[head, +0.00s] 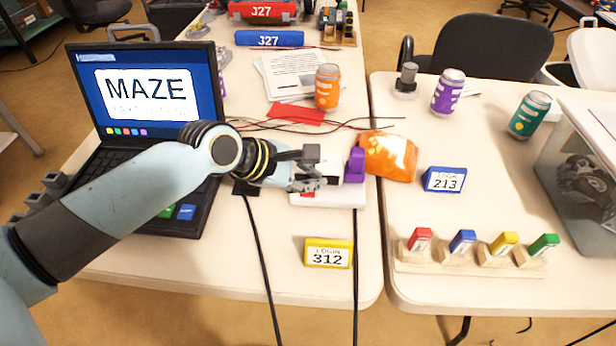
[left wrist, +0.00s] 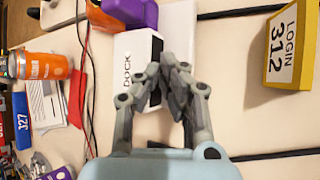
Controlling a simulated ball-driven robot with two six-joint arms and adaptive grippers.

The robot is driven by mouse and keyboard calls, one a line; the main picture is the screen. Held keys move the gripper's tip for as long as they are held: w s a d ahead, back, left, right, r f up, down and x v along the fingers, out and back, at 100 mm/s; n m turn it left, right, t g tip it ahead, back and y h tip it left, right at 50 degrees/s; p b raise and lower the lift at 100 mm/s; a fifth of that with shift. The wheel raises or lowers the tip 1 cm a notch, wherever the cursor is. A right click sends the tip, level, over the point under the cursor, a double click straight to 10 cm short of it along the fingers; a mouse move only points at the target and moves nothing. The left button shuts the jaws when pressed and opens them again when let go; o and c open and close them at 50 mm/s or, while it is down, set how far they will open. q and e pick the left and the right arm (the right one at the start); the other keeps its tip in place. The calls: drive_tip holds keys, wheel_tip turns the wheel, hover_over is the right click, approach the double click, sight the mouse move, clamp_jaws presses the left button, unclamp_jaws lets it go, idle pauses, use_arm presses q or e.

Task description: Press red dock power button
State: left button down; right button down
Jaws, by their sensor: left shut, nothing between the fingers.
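The white dock (head: 345,196) lies near the front right edge of the left table, with a purple block (head: 355,164) at its far right end. In the left wrist view the dock (left wrist: 126,48) shows its "DOCK" lettering, and the purple block (left wrist: 130,12) is beside it. My left gripper (head: 318,182) is shut and empty, with its fingertips over the dock. In the wrist view the closed fingertips (left wrist: 168,62) cover part of the dock. Whether the fingers touch the dock cannot be told. My right gripper is not in view.
A laptop (head: 148,90) reading MAZE stands at left, partly behind my arm. A yellow LOGIN 312 sign (head: 329,253) is in front of the dock. An orange bag (head: 390,157), a blue 213 sign (head: 445,180) and an orange can (head: 328,87) are nearby. Cables cross the table.

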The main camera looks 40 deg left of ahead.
sight(310, 193)
use_arm(q)
drive_tip(key=shift+f, duration=0.2)
drive_tip(key=shift+f, duration=0.2)
drive_tip(key=shift+f, duration=0.55)
idle(0.5)
drive_tip(key=shift+r+p, duration=1)
drive_tip(key=shift+p, duration=0.4)
wheel_tip(310, 193, up, 6)
drive_tip(key=p, duration=0.8)
